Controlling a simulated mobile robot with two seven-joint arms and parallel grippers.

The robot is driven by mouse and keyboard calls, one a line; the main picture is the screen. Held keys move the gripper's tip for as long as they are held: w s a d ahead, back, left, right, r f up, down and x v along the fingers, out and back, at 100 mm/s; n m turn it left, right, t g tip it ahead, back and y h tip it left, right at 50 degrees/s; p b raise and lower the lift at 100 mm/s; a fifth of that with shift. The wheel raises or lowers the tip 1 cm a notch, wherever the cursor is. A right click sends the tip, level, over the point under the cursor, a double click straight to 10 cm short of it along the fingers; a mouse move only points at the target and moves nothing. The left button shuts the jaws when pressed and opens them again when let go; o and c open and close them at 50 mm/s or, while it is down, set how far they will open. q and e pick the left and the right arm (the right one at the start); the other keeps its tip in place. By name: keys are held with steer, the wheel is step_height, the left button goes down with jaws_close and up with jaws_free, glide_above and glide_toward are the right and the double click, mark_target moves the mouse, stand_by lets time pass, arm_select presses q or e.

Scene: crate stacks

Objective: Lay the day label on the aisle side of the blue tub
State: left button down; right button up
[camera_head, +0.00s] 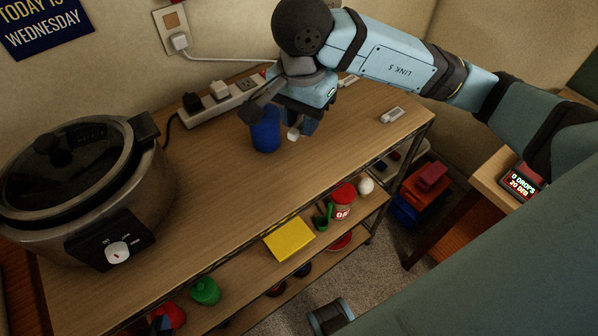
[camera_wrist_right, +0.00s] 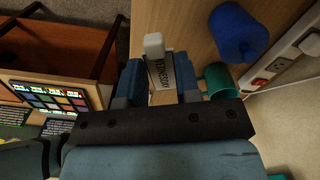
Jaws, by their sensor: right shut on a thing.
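The blue tub (camera_head: 265,132) stands on the wooden bench top near the power strip; it also shows at the upper right of the right wrist view (camera_wrist_right: 238,32). My right gripper (camera_head: 303,125) is just to its right in the head view, pointing down. It is shut on a day label (camera_wrist_right: 161,76), a pale plate with dark lettering too small to read surely and a white knob-like end. The label's white end (camera_head: 293,133) shows below the jaws, apart from the tub. Another small white label-like piece (camera_head: 392,115) lies at the bench's right. My left gripper is not in view.
A slow cooker (camera_head: 118,205) fills the bench's left end. A power strip (camera_head: 225,100) runs along the wall. A teal cup (camera_wrist_right: 217,80) stands near the tub in the wrist view. The lower shelf holds a yellow block (camera_head: 289,239) and a red-lidded jar (camera_head: 342,202). The middle bench is clear.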

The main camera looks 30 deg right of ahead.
glide_above(300, 179)
step_height(300, 179, down, 10)
steer(key=shift+s+d+f, duration=0.1)
step_height(300, 179, down, 5)
steer(key=shift+f, duration=0.1)
steer(key=shift+f, duration=0.25)
steer(key=o, duration=0.9)
